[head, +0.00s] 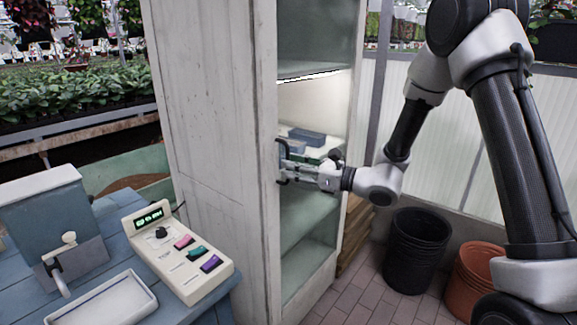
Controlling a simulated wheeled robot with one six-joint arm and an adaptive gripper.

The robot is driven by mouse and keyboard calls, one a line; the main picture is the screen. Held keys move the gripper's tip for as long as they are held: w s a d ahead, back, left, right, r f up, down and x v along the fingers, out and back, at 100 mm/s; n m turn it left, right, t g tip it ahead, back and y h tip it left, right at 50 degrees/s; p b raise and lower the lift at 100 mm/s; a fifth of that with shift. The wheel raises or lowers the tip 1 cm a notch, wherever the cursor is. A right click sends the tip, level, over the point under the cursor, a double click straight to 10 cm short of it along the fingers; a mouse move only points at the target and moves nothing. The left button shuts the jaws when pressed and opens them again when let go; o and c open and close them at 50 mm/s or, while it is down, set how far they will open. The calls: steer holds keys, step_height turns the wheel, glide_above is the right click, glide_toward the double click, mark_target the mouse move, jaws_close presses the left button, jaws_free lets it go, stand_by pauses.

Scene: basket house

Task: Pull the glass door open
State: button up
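A tall white wooden cabinet (215,120) stands in the middle of the head view. Its glass door (312,215) is on the front face, turned to the right, and looks shut against the frame. A dark bar handle (281,152) is upright at the door's left edge. My gripper (288,168) reaches in from the right, with its fingertips at the handle. The fingers overlap the handle in this view, and I cannot tell whether they are closed on it.
A blue table (110,245) at left holds a control box (180,255) and a white tray (105,305). A black bucket stack (412,250) and terracotta pots (470,280) stand on the tiled floor at right. Some tiled floor (355,295) before the door is clear.

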steer(key=shift+x, duration=1.05)
steer(key=shift+s, duration=0.1)
jaws_close()
